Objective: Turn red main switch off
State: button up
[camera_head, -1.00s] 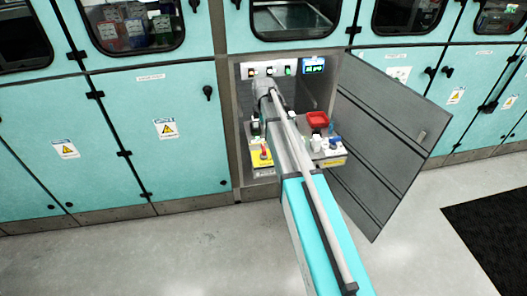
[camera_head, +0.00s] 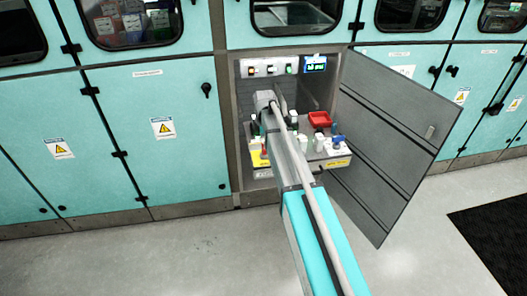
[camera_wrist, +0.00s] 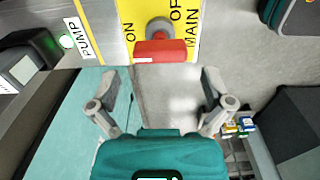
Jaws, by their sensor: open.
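The red main switch (camera_wrist: 160,50) has a red handle on a grey round knob. It sits on a yellow plate (camera_wrist: 187,54) marked ON on the left and OFF and MAIN on the right, at the top of the wrist view. My gripper (camera_wrist: 160,92) is open and empty. Its two fingers are spread to the left and right, just below the switch in the picture, and do not visibly touch it. In the head view the yellow plate (camera_head: 259,160) shows inside the open cabinet, left of my arm; my gripper's fingers cannot be made out there.
A PUMP switch with a lit button (camera_wrist: 67,42) is left of the plate. The open grey door (camera_head: 385,140) bounds the right side. Closed turquoise cabinets flank the bay.

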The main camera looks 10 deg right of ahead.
jog(key=shift+f+b, duration=1.4)
jog(key=shift+f, duration=0.35)
